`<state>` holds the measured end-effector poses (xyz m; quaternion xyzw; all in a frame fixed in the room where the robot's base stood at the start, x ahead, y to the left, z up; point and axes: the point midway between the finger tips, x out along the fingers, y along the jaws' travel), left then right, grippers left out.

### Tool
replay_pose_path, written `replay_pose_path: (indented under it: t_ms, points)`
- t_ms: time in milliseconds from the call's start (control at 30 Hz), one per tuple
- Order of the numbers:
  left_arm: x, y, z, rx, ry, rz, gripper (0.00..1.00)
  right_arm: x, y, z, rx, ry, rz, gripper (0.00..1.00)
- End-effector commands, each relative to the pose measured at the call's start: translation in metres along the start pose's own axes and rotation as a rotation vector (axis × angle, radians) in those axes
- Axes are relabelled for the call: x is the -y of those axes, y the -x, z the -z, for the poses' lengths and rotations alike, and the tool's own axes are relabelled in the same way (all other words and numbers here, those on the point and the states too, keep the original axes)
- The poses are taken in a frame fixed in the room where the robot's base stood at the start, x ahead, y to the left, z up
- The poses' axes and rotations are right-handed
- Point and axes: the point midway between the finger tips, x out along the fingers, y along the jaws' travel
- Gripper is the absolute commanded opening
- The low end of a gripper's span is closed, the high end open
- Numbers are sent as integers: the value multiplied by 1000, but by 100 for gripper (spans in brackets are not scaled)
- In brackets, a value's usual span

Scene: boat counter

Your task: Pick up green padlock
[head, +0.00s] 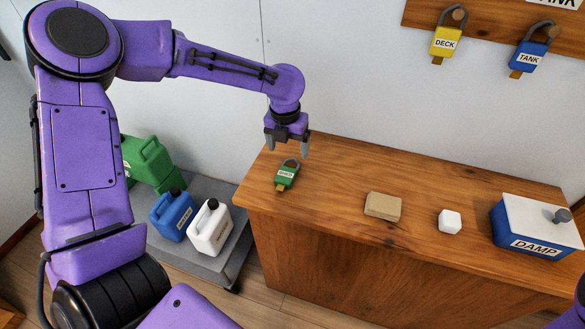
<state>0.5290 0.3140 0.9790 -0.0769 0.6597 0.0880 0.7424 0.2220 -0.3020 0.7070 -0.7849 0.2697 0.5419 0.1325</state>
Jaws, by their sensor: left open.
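The green padlock (286,175) lies near the left end of the wooden counter, with a grey shackle, a white label and a brass-coloured tab at its lower end. My left gripper (287,150) is above and just behind the padlock in the picture, pointing down. Its two fingers are apart with nothing between them that I can make out. Whether the fingers touch the shackle cannot be told, but they seem apart from it. Of my right arm only a purple part shows at the lower right edge; its gripper is out of view.
On the counter (330,225) are a tan block (383,207), a white cube (450,221) and a blue-white DAMP box (538,228). Yellow (445,42) and blue (527,57) padlocks hang on a wall board. Jugs (210,228) stand on a grey platform at left.

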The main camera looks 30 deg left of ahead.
Motion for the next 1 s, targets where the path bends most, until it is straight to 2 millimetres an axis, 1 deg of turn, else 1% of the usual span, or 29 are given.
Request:
replay_pose_path:
  t_ms: [33,100,233,333,433,500,600,800,833,867,900,1000]
  points:
    - [0,-11,1,-6,-1,-2,85,0,2,0,1,0,-1,54]
    - [1,-24,1,-5,-2,-1,85,-1,3,0,1,0,-1,54]
    - [2,-41,0,-3,-3,-1,85,-1,4,1,2,1,-1,54]
    - [0,-53,2,-6,-2,0,85,-1,8,3,1,0,-1,54]
    - [-4,-71,6,-6,0,0,85,-2,15,6,1,0,-1,54]
    - [-4,-84,5,-4,-1,0,85,-2,14,6,1,0,-1,54]
    - [-5,-93,5,0,-1,0,85,-2,15,6,1,0,-1,54]
    - [-6,-94,5,1,1,0,85,-2,14,6,1,0,-1,54]
    - [-6,-94,5,1,1,0,79,-2,14,6,1,0,-1,54]
    - [-6,-94,5,0,1,0,69,-2,14,6,1,0,-1,54]
    - [-6,-94,5,0,0,0,56,-2,14,6,1,0,-1,54]
    - [-6,-94,5,0,0,0,25,-2,14,6,1,0,-1,54]
